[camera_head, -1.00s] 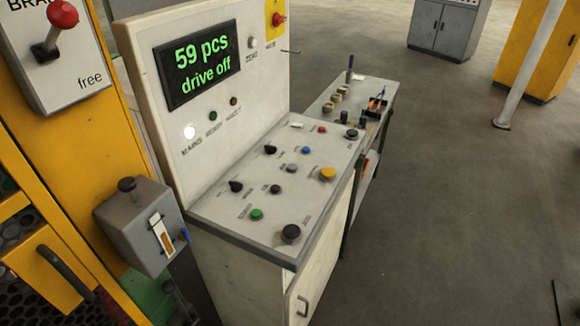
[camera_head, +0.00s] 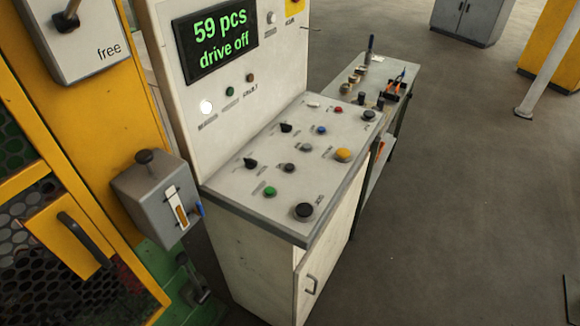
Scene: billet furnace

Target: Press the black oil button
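The desk labels are too small to read, so I cannot tell whether any says oil. Neither of my grippers is in view.
The display (camera_head: 214,40) reads "59 pcs drive off". Green (camera_head: 270,191), yellow (camera_head: 343,155) and blue buttons sit on the desk. A yellow frame with mesh stands at the left. A side table (camera_head: 372,74) with tools stands behind the desk. The floor at the right is open.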

